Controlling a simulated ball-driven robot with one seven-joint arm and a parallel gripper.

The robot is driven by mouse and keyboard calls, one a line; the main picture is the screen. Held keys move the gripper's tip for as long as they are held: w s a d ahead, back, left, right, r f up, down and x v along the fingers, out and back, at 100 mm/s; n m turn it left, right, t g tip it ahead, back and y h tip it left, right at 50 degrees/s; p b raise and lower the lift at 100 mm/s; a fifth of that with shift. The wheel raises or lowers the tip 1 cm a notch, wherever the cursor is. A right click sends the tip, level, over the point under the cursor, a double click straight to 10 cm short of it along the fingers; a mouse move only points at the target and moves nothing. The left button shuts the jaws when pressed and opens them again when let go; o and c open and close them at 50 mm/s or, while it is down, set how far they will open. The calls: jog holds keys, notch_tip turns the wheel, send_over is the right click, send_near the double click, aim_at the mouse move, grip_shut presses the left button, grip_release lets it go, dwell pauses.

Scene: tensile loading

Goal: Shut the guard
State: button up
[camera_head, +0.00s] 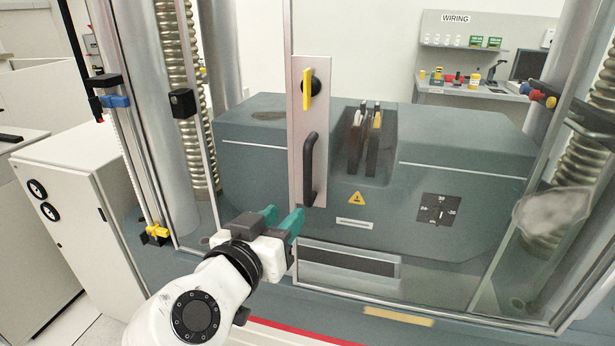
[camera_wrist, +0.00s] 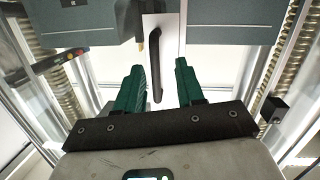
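The guard is a clear panel with a pale metal strip (camera_head: 308,110) along its left edge in the head view. The strip carries a yellow latch lever (camera_head: 307,88) on a black knob and, below it, a black bar handle (camera_head: 310,168). A gap shows between the strip and the left frame post. My gripper (camera_head: 284,218) has green fingers and is just below and left of the handle. In the wrist view the fingers (camera_wrist: 160,72) are apart and empty. The handle (camera_wrist: 157,93) appears between and beyond them; I see no contact.
The testing machine's grey-green base (camera_head: 460,150) stands behind the guard, with dark upright grips (camera_head: 363,140) in its middle. Metal columns rise on both sides. A white cabinet (camera_head: 80,200) stands at left. A wiring bench (camera_head: 470,92) is in the back right.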

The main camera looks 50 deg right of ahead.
aim_at(305, 171)
notch_tip(305, 171, up, 5)
jog(key=a+m+h, duration=0.1)
jog(key=m+h, duration=0.1)
jog(key=m, duration=0.1)
jog(key=shift+n+g, duration=0.3)
jog(key=shift+g, duration=0.1)
jog(key=d, duration=0.3)
jog(key=d+p, duration=0.1)
jog(key=d, duration=0.2)
jog(key=w+d+p, duration=0.1)
jog(key=d, duration=0.2)
jog(key=shift+d+f, duration=0.15)
jog(key=shift+d, duration=0.25)
jog(key=shift+w, duration=0.1)
grip_shut()
